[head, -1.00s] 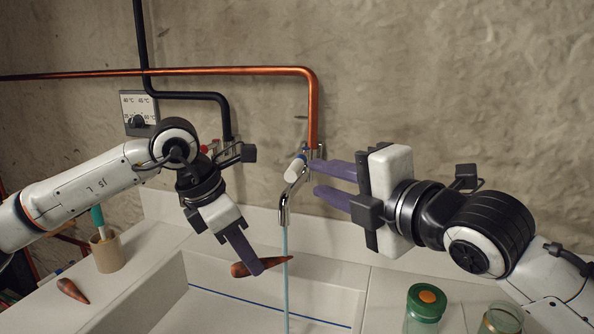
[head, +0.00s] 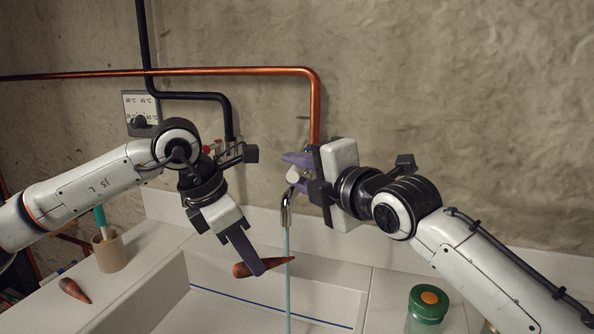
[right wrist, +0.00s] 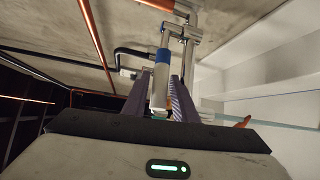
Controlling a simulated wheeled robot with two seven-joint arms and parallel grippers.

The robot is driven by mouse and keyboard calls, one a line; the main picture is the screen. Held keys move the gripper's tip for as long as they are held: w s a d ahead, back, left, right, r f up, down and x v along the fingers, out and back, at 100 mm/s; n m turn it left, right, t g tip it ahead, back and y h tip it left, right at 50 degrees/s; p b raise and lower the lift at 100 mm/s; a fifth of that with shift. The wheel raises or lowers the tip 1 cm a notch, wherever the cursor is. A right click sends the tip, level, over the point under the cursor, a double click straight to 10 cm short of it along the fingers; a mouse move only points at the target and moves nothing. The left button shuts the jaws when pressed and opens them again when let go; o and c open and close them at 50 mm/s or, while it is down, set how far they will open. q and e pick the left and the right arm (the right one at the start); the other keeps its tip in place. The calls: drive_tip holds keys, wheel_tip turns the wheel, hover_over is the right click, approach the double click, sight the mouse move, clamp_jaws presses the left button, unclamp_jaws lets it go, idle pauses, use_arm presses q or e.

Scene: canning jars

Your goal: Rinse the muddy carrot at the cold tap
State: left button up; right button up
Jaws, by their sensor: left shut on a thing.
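My left gripper (head: 256,268) is shut on a reddish-brown carrot (head: 242,270) and holds it above the sink. The carrot's thin tip meets the water stream (head: 287,250) in the head view. The water runs from the metal spout (head: 287,205) of the tap. My right gripper (head: 284,170) is open at the tap, its purple fingers on either side of the light tap handle (head: 292,174). The right wrist view shows this handle with a blue band (right wrist: 162,56) between the fingers. I cannot tell whether they touch it.
A second carrot (head: 73,290) lies on the left counter near a beige cup (head: 108,254) holding a green-tipped brush (head: 99,216). A green-lidded jar (head: 427,306) stands at the right. Copper pipe (head: 250,71) and a temperature dial (head: 139,112) are on the wall.

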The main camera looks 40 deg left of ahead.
clamp_jaws()
drive_tip(key=shift+w+d, duration=0.1)
drive_tip(key=shift+w+d+f+n+g, duration=0.15)
drive_tip(key=shift+d+n+g, duration=0.2)
drive_tip(key=shift+n+g, duration=0.25)
drive_tip(key=shift+y, duration=0.3)
unclamp_jaws()
drive_tip(key=shift+d, duration=0.15)
drive_tip(key=v, duration=1.1)
drive_tip(key=shift+d+r, duration=0.2)
drive_tip(key=shift+d, duration=0.2)
